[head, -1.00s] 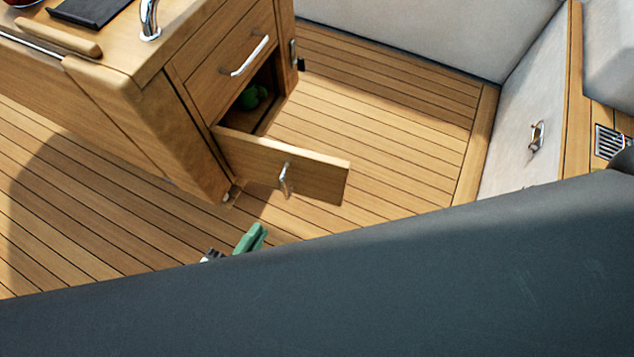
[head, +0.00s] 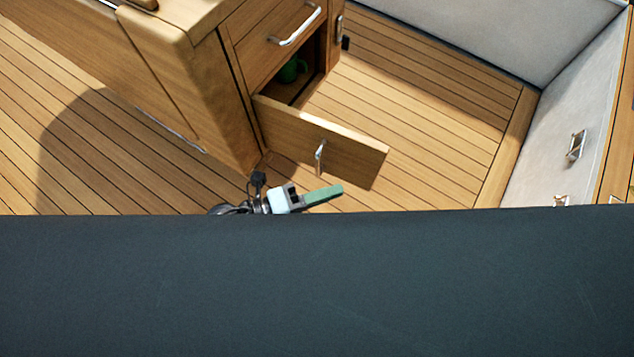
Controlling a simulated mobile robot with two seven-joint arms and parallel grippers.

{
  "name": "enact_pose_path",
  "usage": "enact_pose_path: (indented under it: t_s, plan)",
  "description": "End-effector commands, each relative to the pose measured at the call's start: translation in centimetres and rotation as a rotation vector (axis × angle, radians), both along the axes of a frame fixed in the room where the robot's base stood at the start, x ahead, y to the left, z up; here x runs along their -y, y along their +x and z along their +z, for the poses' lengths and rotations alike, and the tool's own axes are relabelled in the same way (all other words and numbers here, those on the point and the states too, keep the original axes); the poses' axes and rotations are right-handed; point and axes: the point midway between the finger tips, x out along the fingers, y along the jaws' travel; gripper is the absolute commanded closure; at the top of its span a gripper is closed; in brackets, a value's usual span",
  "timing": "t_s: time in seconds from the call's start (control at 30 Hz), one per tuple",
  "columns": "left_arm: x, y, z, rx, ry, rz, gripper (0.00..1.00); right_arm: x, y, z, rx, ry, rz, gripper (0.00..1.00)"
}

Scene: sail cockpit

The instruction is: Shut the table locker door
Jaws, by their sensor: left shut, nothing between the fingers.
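The table locker door (head: 330,143) is a wooden panel with a metal handle (head: 319,157). It stands open, swung well out from the locker opening (head: 312,70) low in the wooden table, with a gap along its far side. My left gripper (head: 338,191) has green fingers, shut and empty, pointing right. In the picture it is just below the door and its handle, on the near side. I see no clear contact with the door. The lower part of the gripper and its arm are hidden. My right gripper is not in view.
A green object (head: 291,69) is inside the locker. A closed drawer front (head: 272,38) with a metal handle is above the opening. Plank floor (head: 430,125) is clear to the right, up to the pale bench side (head: 570,110). The lower view is blocked.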

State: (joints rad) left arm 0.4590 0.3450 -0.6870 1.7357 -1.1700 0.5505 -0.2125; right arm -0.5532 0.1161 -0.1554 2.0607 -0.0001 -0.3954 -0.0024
Motion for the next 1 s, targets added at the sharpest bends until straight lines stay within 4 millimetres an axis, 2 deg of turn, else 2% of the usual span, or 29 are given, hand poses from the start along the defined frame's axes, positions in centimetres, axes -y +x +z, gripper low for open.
enact_pose_path:
  t_s: [0.03,0.3,0.4,0.6,1.0]
  plan:
    - [1.1,0.4,0.2,0.001,-0.004,0.000,1.00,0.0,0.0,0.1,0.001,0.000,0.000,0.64]
    - [5.7,1.9,0.2,0.000,-0.003,0.000,1.00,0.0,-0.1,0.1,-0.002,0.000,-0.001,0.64]
    - [6.2,3.4,0.0,0.001,0.000,0.002,1.00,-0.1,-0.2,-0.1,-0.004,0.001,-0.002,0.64]
    - [7.0,5.1,0.0,-0.001,0.000,0.002,1.00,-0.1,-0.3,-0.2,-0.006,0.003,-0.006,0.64]
    - [7.2,5.5,0.0,-0.001,0.001,0.002,1.00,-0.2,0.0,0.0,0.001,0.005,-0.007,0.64]
